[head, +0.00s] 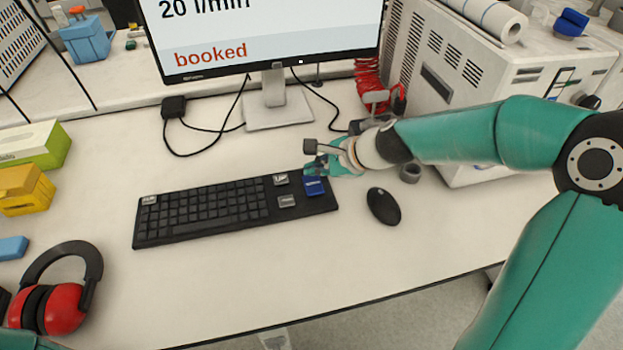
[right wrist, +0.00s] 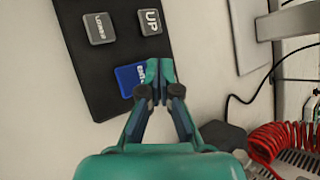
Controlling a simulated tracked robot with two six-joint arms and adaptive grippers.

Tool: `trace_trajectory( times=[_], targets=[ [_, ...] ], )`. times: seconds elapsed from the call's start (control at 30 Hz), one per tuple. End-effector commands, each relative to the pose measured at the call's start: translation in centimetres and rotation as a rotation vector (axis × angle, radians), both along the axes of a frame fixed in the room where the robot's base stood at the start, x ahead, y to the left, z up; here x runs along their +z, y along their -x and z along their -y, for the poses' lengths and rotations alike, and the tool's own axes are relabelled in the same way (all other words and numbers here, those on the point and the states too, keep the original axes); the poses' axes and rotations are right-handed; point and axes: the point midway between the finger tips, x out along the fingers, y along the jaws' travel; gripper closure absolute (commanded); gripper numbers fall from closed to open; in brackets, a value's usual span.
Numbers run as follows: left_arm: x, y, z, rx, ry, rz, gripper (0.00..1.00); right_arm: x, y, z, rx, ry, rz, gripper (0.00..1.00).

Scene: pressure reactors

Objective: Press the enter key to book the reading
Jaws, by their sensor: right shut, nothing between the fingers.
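The black keyboard (head: 215,212) lies on the white desk. Its blue enter key (head: 314,187) is at the right end; in the right wrist view the blue key (right wrist: 128,80) is partly hidden by my fingertips. My right gripper (head: 313,168) is shut and empty, its tips at the far edge of the blue key. I cannot tell whether they touch it. The monitor (head: 262,38) shows "20 l/min" and, in red, "booked". My left gripper is not in view.
A grey UP key (head: 281,179) and another grey key (head: 287,201) sit beside the blue key. A black mouse (head: 383,206) lies to the right, the monitor stand (head: 278,106) behind. Red ear defenders (head: 62,305) lie front left. The desk's front middle is clear.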

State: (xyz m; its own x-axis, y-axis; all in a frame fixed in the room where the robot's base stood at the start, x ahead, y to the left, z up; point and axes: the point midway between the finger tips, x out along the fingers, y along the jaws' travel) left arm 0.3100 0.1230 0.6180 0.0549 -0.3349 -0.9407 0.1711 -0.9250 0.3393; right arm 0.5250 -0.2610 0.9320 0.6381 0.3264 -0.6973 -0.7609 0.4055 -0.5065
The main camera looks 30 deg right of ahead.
Motion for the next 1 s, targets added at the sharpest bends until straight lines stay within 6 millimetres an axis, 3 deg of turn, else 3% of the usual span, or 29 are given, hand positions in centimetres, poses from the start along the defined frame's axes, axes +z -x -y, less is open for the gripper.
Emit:
trace_trajectory(
  times=[0.03,0.3,1.0],
  targets=[
    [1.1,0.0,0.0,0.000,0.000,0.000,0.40,1.2,0.0,0.0,0.000,0.001,0.001,1.00],
    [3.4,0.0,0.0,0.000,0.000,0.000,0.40,3.5,0.0,0.0,0.000,0.000,0.000,1.00],
    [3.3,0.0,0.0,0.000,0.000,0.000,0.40,3.4,0.0,0.0,0.000,0.000,0.000,1.00]
  ],
)
